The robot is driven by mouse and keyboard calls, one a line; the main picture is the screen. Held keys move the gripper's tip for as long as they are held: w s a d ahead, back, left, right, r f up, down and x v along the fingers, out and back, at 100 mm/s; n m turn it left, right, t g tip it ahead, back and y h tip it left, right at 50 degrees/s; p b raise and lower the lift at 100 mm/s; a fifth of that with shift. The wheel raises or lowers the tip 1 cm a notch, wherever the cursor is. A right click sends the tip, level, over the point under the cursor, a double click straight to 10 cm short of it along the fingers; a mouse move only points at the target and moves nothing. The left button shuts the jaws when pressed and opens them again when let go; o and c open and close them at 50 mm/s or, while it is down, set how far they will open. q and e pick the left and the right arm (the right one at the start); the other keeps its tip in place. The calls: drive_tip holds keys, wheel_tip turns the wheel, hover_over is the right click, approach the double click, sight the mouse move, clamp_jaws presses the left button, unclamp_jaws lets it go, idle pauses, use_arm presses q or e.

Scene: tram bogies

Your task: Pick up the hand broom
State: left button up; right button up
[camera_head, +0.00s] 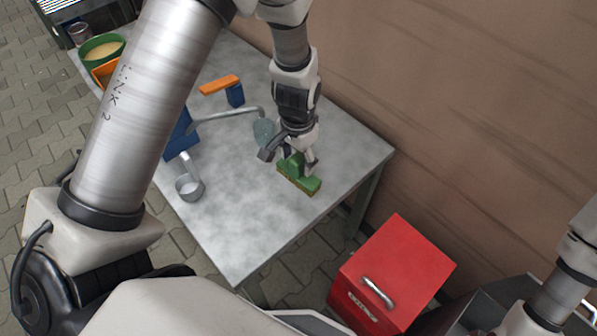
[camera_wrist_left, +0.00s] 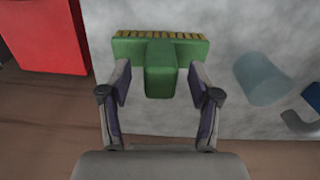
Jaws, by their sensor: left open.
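The green hand broom (camera_head: 299,176) with yellow-brown bristles lies on the grey table (camera_head: 236,254) near its front right part. In the left wrist view the broom (camera_wrist_left: 160,65) shows its green handle pointing back between my fingers, with the bristle edge at the top. My left gripper (camera_head: 299,160) is right at the broom, above the table. In the left wrist view the left gripper (camera_wrist_left: 160,88) is open, with one finger on each side of the handle and gaps between. My right gripper is not in view; only part of the right arm shows at the right edge.
A red box (camera_head: 400,262) stands by the front corner. The front of the table is clear.

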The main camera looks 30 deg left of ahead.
use_arm(q)
wheel_tip(320, 180, down, 2)
drive_tip(key=shift+w+f, duration=0.15)
drive_tip(key=shift+f, duration=0.1)
drive_tip(key=shift+r, duration=0.1)
drive_tip(key=c, duration=0.4)
clamp_jaws()
drive_tip(key=shift+r, duration=0.1)
